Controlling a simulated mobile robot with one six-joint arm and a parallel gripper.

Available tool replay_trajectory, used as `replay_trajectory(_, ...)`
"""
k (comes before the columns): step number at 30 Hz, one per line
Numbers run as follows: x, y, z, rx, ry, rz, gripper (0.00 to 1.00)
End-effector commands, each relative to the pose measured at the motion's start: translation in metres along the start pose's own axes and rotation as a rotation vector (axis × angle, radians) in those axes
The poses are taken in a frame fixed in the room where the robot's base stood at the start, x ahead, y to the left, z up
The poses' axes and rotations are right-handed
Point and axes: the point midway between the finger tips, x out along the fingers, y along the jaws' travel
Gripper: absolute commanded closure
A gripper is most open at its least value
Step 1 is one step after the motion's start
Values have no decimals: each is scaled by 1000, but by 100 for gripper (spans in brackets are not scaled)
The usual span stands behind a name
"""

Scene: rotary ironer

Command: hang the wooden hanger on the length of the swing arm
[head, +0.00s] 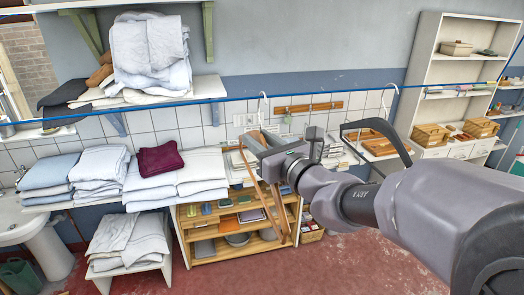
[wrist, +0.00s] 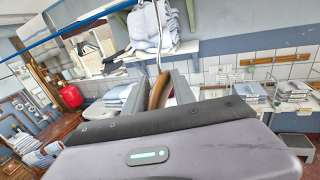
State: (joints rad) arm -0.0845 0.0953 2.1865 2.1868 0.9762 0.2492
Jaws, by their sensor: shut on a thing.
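The wooden hanger (head: 273,205) is held in my gripper (head: 258,145), with its wooden arms slanting down below the jaws. Its pale metal hook (head: 263,108) rises above the gripper and overlaps the thin blue bar, which appears to be the swing arm (head: 180,103). I cannot tell whether the hook is over the bar or only in front of or behind it. In the wrist view the hanger's brown wood (wrist: 157,93) sits between the jaws of my gripper (wrist: 165,92). The blue bar (wrist: 75,31) crosses the upper left there, and the hook runs up towards the top edge.
Folded linen (head: 205,163) lies behind on the left. A wooden shelf unit (head: 235,250) stands below the gripper, and white shelving (head: 428,75) stands at right.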

Motion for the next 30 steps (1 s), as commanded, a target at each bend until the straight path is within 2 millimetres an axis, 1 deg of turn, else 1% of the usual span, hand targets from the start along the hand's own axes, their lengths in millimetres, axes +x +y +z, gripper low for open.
replay_trajectory(11, 0, 0, 0, 0, 0, 0, 100)
replay_trajectory(20, 0, 0, 11, 0, 0, 0, 100)
replay_trajectory(30, 0, 0, 10, 0, 0, 0, 100)
